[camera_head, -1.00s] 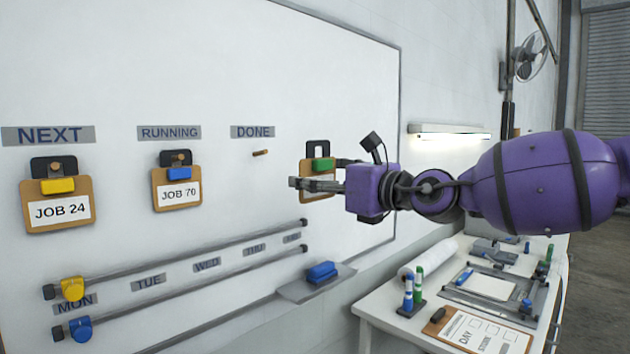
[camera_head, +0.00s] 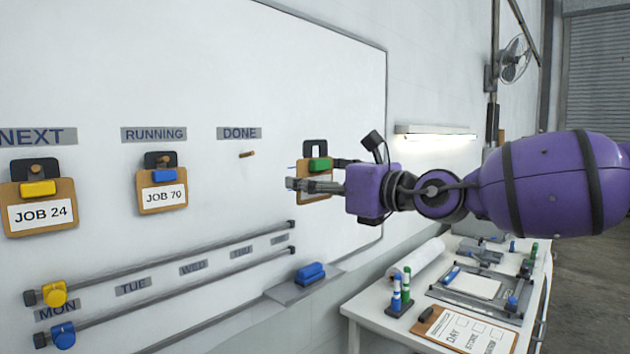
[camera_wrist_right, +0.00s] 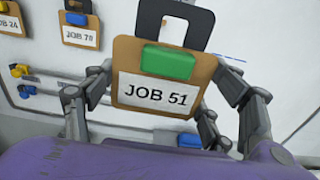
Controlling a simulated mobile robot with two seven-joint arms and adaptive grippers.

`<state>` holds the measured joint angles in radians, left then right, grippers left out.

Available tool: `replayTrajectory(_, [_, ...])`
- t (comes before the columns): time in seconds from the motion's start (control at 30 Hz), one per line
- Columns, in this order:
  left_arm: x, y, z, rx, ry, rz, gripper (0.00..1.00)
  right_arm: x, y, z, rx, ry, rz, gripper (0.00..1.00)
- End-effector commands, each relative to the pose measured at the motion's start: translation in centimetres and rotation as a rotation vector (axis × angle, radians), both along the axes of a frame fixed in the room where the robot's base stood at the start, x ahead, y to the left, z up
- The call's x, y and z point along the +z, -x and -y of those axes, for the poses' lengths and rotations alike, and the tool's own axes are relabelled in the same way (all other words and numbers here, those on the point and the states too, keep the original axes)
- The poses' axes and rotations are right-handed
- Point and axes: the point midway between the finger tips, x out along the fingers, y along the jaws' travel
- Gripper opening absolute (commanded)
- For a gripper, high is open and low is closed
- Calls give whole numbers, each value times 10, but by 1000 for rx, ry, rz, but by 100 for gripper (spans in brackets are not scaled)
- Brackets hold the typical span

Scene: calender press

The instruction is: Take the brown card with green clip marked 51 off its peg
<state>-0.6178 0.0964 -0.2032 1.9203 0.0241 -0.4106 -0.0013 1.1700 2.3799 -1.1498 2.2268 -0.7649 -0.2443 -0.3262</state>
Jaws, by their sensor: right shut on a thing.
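The brown card with the green clip (camera_head: 315,190) is in my right gripper (camera_head: 318,182), in front of the whiteboard to the right of the DONE label. In the right wrist view the card (camera_wrist_right: 128,94) reads JOB 51, and the gripper's fingers close on its left and right edges. Its green clip (camera_wrist_right: 168,62) and black hanger loop show above the label. The wooden peg under DONE (camera_head: 247,155) is bare. My left gripper is out of view.
The JOB 24 card (camera_head: 40,213) with yellow clip and JOB 70 card (camera_head: 162,198) with blue clip hang on the board. Two rails and a tray with a blue eraser (camera_head: 310,272) lie below. A cluttered white table (camera_head: 375,315) stands at lower right.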

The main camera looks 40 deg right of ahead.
Motion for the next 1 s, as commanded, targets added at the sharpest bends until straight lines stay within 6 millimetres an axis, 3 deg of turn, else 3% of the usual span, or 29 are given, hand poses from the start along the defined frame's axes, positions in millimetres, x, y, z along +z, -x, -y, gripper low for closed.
replayTrajectory(0.17, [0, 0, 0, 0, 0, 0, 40, 1, 4, 1, -1, 2, 2, 57])
replayTrajectory(0.8, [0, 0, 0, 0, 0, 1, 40, 2, 55, 4, 0, 1, 4, 57])
replayTrajectory(1.0, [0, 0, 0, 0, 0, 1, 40, 0, 60, 5, 0, 0, 0, 57])
